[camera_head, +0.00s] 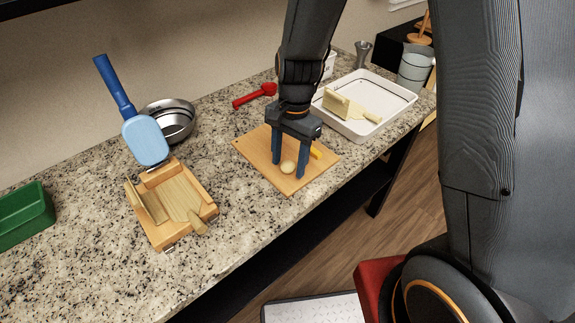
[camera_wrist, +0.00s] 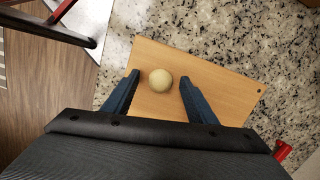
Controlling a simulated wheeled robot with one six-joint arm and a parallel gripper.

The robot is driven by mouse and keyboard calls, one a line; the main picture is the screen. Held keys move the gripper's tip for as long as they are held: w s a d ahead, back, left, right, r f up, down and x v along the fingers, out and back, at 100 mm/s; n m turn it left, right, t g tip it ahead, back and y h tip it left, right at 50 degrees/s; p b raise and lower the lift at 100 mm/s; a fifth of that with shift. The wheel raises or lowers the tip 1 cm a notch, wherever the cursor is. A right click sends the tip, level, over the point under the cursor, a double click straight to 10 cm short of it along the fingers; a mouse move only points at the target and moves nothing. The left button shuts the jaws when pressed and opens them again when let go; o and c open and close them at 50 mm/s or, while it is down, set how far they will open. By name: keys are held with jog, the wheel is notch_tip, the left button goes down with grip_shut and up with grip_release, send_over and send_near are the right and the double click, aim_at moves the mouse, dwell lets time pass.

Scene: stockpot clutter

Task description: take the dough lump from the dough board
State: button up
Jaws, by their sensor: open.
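The dough lump (camera_head: 287,167) is a small pale ball on the wooden dough board (camera_head: 252,149), near the board's front part. It also shows in the wrist view (camera_wrist: 160,80), where it lies between the two blue fingertips with a gap on each side. My gripper (camera_head: 288,175) is open above the board, its fingers pointing down on either side of the lump. In the wrist view my gripper (camera_wrist: 158,82) has its jaws wide, and the lump looks closer to the left finger. Whether the fingertips touch the board cannot be told.
A white tray (camera_head: 393,83) is at right, a red scoop (camera_head: 256,95) behind.

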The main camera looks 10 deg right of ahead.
jog(key=c, duration=1.1)
jog(key=shift+c, duration=0.2)
jog(key=shift+r, duration=0.1)
